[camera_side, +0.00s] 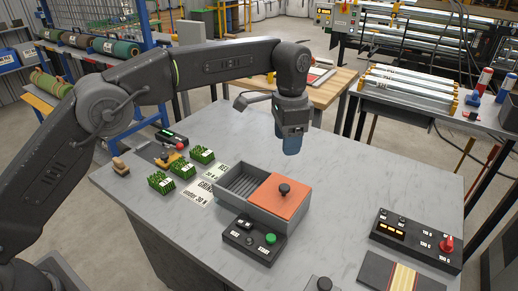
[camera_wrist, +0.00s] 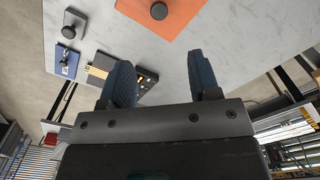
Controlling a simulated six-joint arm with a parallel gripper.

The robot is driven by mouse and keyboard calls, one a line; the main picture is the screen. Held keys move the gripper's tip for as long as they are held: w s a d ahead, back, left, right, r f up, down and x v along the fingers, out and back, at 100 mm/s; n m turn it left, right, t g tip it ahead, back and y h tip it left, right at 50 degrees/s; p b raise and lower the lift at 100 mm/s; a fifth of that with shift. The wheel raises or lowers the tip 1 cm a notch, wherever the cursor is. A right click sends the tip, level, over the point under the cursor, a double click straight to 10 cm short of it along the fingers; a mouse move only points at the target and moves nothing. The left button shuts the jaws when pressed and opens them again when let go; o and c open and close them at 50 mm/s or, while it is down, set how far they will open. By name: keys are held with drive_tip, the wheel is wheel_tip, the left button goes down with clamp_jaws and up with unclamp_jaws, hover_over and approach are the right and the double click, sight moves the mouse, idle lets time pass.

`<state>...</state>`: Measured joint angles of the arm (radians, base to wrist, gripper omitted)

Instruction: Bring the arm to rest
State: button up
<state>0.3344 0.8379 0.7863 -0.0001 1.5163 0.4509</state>
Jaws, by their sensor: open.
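My gripper (camera_side: 291,145) hangs pointing down above the grey marble-look table (camera_side: 345,165), behind and above the grey box with the orange lid. In the wrist view its two blue fingers (camera_wrist: 160,82) stand well apart with nothing between them. The gripper is open and touches nothing that I can see. My arm reaches in from the left, with its elbow raised and its wrist bent down.
A grey box (camera_side: 239,187) has an orange lid (camera_side: 281,195) with a black knob over its right part. Button boxes (camera_side: 252,240) and a control panel (camera_side: 416,238) stand in front. The table's back right is clear.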

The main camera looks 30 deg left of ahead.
drive_tip(key=s+a+r+n+t, duration=0.3)
drive_tip(key=s+a+r+n, duration=0.2)
drive_tip(key=s+a+r, duration=0.75)
drive_tip(key=s+a+f+n+t, duration=0.1)
drive_tip(key=s+a+f, duration=0.1)
drive_tip(key=s, duration=0.4)
drive_tip(key=s+a+f+n, duration=0.1)
drive_tip(key=s+a+f, duration=0.1)
drive_tip(key=s, duration=0.5)
drive_tip(key=s+a+f+n+t, duration=0.1)
drive_tip(key=s+a+f+n, duration=0.1)
drive_tip(key=s+f, duration=0.2)
drive_tip(key=s, duration=0.3)
drive_tip(key=shift+a+f+t, duration=0.15)
drive_tip(key=shift+f+t, duration=0.1)
drive_tip(key=shift+t, duration=0.05)
